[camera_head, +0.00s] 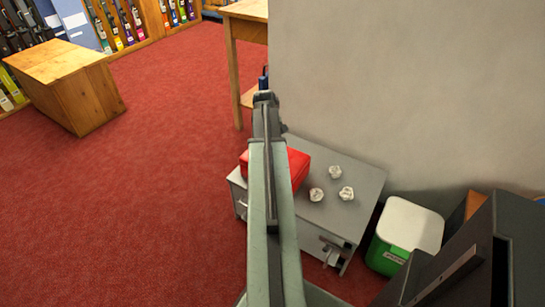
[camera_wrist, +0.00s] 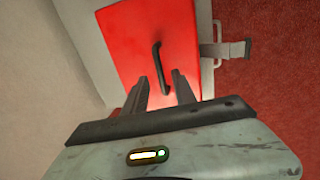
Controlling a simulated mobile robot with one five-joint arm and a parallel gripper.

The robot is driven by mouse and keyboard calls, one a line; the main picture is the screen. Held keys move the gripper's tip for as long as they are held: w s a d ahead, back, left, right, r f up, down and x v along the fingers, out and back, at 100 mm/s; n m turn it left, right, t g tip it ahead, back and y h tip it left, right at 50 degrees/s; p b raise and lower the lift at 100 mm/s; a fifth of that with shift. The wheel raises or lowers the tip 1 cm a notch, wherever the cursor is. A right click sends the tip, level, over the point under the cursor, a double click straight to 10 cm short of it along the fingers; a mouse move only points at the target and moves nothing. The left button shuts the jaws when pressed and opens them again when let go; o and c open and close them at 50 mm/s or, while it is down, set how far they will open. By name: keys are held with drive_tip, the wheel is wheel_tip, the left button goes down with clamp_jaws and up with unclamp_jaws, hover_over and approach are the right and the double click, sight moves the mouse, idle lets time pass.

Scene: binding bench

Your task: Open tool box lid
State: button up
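The red tool box (camera_head: 299,167) sits on the left part of a low grey cabinet, partly hidden behind my arm in the head view. In the wrist view its red face (camera_wrist: 128,50) fills the upper middle, with a dark curved handle (camera_wrist: 156,62) on it. The lid looks closed. My gripper (camera_wrist: 160,77) is open and empty. Its two fingers point toward the box, with the handle's near end between them in the picture; I cannot tell whether they touch it. In the head view my gripper (camera_head: 265,97) is seen nearly edge-on.
Several crumpled white paper balls (camera_head: 331,183) lie on the grey cabinet (camera_head: 345,215), right of the box. A green and white bin (camera_head: 402,236) stands to its right. A beige wall rises behind. A wooden table (camera_head: 240,31) stands beyond.

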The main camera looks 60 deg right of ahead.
drive_tip(key=f, duration=0.1)
drive_tip(key=f+b, duration=0.1)
drive_tip(key=shift+d+f, duration=0.2)
drive_tip(key=shift+f, duration=0.15)
drive_tip(key=shift+r, duration=0.15)
clamp_jaws()
idle(1.0)
